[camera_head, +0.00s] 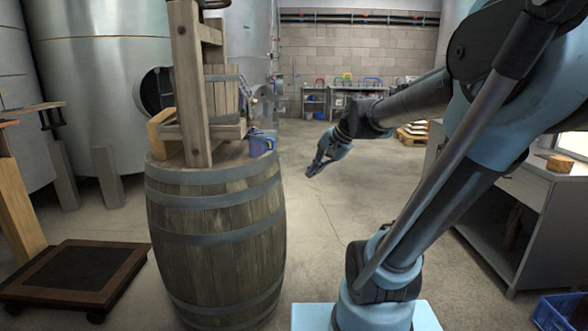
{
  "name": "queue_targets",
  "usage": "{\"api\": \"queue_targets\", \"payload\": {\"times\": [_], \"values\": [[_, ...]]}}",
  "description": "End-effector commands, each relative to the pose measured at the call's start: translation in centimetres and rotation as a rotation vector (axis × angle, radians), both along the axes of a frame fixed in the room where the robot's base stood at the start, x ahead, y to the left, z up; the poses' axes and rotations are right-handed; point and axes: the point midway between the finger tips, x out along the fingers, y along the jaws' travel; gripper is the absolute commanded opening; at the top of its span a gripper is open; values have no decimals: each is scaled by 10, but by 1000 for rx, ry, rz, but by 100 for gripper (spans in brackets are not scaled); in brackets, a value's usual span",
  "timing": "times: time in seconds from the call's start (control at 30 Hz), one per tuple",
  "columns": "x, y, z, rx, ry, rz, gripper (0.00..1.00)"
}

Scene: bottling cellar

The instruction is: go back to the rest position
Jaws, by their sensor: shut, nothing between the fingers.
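My gripper (318,168) is at the end of my blue and black arm, near the middle of the view. It points down and to the left over open floor, to the right of the wooden barrel (215,240). Its fingers are together and nothing is held between them. It hangs in the air, apart from the barrel.
A wooden press (193,80) and a small blue box (262,144) stand on the barrel. A low platform scale (75,272) is at the left. A grey cabinet (520,190) stands at the right, with a blue crate (562,312) below.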

Motion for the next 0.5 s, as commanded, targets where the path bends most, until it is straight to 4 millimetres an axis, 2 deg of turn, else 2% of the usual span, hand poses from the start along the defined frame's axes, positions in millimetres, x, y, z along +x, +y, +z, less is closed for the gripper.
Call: {"api": "queue_targets", "payload": {"times": [0.03,0.2,0.4,0.5], "values": [[-18,-9,-14,-55,-8,38,0],[-70,-42,-57,-246,-28,179,0],[-126,-82,-106,-458,-23,350,0],[-148,-99,-126,-542,-12,424,0]]}}
